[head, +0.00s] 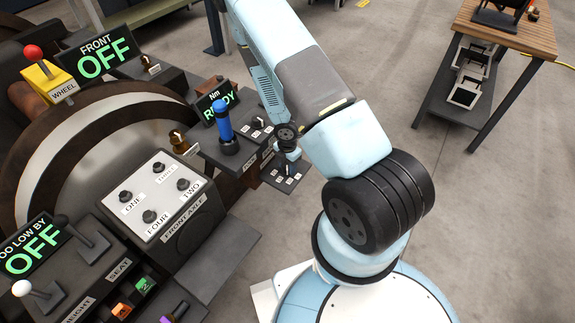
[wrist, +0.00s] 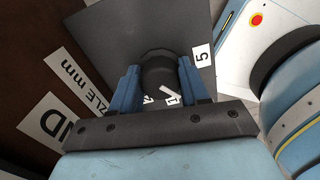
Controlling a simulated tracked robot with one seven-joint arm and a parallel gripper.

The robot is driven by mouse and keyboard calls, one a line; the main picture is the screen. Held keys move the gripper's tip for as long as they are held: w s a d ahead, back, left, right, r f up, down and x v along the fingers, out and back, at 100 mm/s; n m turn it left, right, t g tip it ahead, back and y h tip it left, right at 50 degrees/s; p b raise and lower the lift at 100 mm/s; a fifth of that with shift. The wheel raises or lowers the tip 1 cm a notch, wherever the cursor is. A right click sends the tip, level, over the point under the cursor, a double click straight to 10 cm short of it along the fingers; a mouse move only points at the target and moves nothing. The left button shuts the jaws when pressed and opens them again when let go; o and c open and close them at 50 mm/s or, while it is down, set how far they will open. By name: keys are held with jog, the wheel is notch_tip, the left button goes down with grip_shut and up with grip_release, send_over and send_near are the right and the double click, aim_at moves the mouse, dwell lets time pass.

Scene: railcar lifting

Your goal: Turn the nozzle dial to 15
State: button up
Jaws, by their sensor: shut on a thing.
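In the wrist view the nozzle dial (wrist: 157,66) is a dark round knob on a dark grey plate (wrist: 110,35). My gripper (wrist: 160,80) has its blue fingers on either side of the knob and is shut on it. A white tag reading 5 (wrist: 202,55) sits right of the knob. Other small white tags show between the fingers, partly hidden and too cut off to read surely. A short white mark shows at the knob's near edge. In the head view the small plate with white tags (head: 282,178) lies below my wrist; the dial is hard to make out there.
A sign ending in "ZZLE mm" (wrist: 88,92) lies left in the wrist view. In the head view, a panel with a blue lever (head: 222,120) and a "READY" display stands left of the plate. The front axle box (head: 150,195) is nearer. A wooden-topped table (head: 510,35) stands far right.

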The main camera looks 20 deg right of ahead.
aim_at(287, 164)
jog(key=shift+m, duration=0.3)
jog(key=m, duration=0.4)
jog(key=shift+w, duration=0.1)
jog(key=shift+c, duration=0.2)
jog(key=shift+m, duration=2)
jog(key=o, duration=1)
jog(key=shift+o, duration=0.2)
jog(key=shift+r, duration=0.15)
notch_tip(287, 164, up, 13)
jog(key=shift+r, duration=0.2)
